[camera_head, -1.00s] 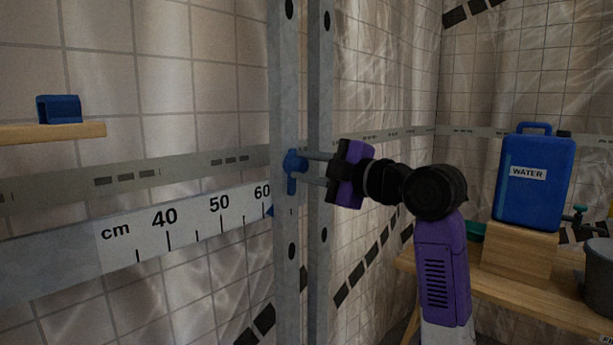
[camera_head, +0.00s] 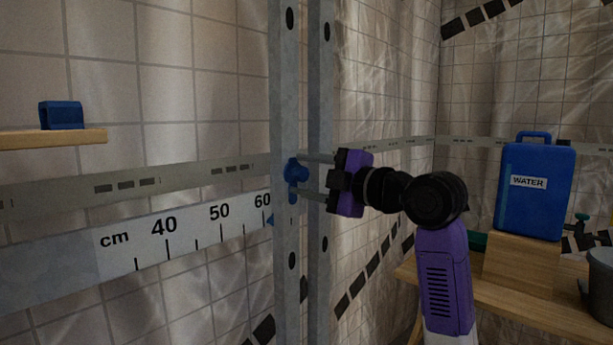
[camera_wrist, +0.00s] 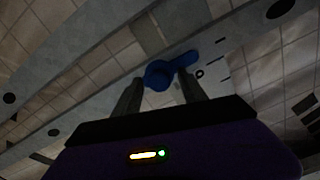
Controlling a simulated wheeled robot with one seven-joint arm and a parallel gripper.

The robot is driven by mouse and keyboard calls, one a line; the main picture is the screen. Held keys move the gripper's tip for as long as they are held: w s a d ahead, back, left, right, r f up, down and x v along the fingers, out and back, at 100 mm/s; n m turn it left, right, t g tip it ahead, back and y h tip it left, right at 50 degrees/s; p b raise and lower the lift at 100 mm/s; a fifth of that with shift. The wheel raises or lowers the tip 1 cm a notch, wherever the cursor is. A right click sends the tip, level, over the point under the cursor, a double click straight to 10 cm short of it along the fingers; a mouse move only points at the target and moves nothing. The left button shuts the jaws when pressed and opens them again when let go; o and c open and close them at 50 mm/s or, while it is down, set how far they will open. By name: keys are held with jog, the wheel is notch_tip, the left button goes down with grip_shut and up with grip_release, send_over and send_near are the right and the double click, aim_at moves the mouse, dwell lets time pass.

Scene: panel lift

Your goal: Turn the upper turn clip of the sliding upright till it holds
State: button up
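The upper turn clip (camera_head: 295,172) is blue, with a round hub and a short tail pointing down along the sliding upright (camera_head: 285,120), a grey metal post with dark holes. My gripper (camera_head: 308,175) comes from the right, its fingers apart above and below the hub's level. In the wrist view the clip (camera_wrist: 158,75) shows between and just beyond the fingertips (camera_wrist: 162,82). Its tail reaches to the upper right, past the right finger. Whether the fingers touch the clip, I cannot tell. A small blue pointer (camera_head: 270,221) sits near 60 on the cm scale (camera_head: 180,231).
A second grey post face (camera_head: 320,100) stands right beside the upright. Grey horizontal rails cross behind it. At right, a wooden bench holds a blue water container (camera_head: 535,190) and a grey bucket (camera_head: 600,285). A shelf (camera_head: 50,139) at left carries a blue block (camera_head: 62,115).

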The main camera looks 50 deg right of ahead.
jog(key=shift+s, duration=0.1)
jog(key=s, duration=0.7)
jog(key=shift+s+d, duration=0.15)
jog(key=shift+s, duration=0.15)
dwell(0.3)
